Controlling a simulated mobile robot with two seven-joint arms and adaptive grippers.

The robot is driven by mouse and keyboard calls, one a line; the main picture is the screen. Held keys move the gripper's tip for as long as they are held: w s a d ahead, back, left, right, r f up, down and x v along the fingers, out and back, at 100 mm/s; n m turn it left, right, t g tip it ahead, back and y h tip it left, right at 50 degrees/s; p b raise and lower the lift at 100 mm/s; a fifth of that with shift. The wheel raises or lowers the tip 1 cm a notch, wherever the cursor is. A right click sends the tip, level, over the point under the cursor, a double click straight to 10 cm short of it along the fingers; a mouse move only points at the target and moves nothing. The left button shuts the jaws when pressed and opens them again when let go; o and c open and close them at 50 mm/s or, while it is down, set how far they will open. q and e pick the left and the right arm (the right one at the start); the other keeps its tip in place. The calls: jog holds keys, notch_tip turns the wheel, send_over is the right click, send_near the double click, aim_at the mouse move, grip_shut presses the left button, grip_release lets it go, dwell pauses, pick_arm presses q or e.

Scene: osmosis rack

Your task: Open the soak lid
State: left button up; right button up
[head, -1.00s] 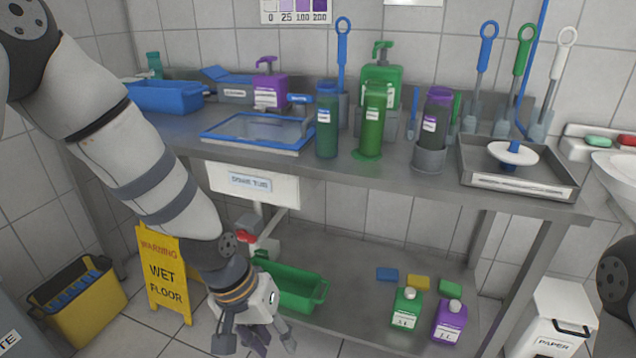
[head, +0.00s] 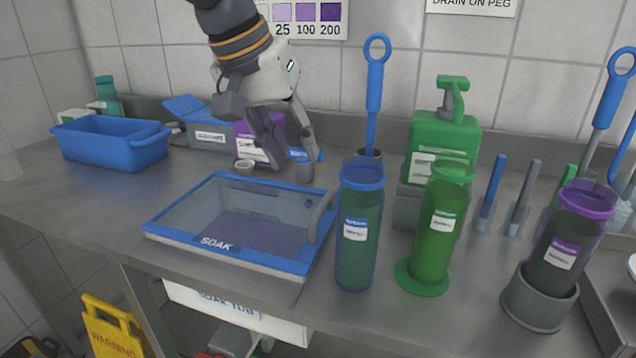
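The soak lid (head: 255,212) is a clear panel in a blue frame marked SOAK, set in the counter in the head view. It lies flat and looks closed, with purple showing beneath it. A grey bar-like handle (head: 319,216) stands at its right side. My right gripper is not in view.
A blue cylinder (head: 358,240) stands close to the lid's right edge, with a green cylinder (head: 430,245) beyond it. A small blue-topped grey fitting (head: 304,172) is behind the lid. A blue tray (head: 110,145) sits back left. Counter left of the lid is clear.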

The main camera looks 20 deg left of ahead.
aim_at(321, 205)
pick_arm(q)
jog(key=x, duration=1.1)
jog(key=shift+s+d+f, duration=0.15)
jog(key=shift+s+d, duration=0.05)
jog(key=shift+d, duration=0.05)
jog(key=shift+c, duration=0.2)
grip_shut()
